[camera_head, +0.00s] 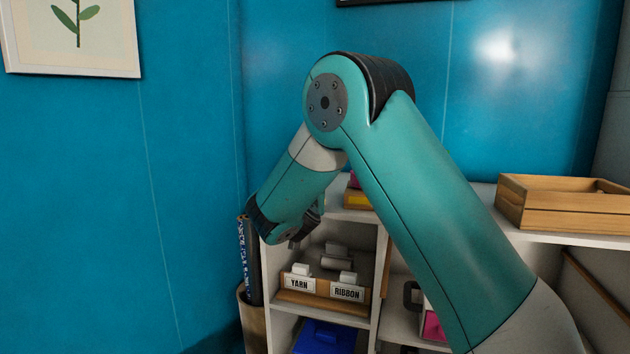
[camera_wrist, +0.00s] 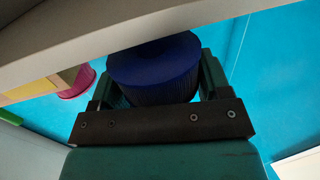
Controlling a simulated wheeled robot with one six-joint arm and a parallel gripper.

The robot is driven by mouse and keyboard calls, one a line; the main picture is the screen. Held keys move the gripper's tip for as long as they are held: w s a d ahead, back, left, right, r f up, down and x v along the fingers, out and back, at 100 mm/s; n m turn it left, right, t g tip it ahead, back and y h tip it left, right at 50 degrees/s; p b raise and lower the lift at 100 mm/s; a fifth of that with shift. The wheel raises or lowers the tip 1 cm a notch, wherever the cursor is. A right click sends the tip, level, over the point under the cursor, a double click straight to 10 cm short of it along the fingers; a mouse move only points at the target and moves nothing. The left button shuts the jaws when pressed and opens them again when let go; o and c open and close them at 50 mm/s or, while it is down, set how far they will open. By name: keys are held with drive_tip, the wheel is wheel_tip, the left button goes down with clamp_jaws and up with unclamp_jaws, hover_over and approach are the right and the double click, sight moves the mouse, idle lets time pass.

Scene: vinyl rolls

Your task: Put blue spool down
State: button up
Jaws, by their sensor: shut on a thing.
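The blue spool (camera_wrist: 155,72) is dark blue with a ribbed side, and it sits between the two fingers of my gripper (camera_wrist: 158,80) in the wrist view. My gripper is shut on it. A white shelf edge (camera_wrist: 120,25) runs very close to the spool across the top of that view; I cannot tell whether they touch. In the head view my arm reaches down toward the left end of the white shelf unit (camera_head: 375,217). The spool and the fingertips cannot be made out there.
An organizer (camera_head: 322,293) with labels reading YARN and RIBBON stands in a shelf compartment, above a blue bin (camera_head: 325,338). A wooden tray (camera_head: 560,217) is on the shelf top at right. A tall holder with rolls (camera_head: 250,310) stands left of the shelf. Yellow and pink items (camera_wrist: 77,82) are near the spool.

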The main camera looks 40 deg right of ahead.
drive_tip(key=x, duration=0.3)
drive_tip(key=p+x, duration=0.1)
drive_tip(key=x, duration=0.4)
drive_tip(key=shift+w+d+r+p, duration=0.25)
drive_tip(key=shift+p, duration=0.05)
drive_tip(key=shift+f, duration=0.3)
drive_tip(key=shift+f, duration=0.2)
drive_tip(key=o, duration=1)
drive_tip(key=shift+a, duration=0.1)
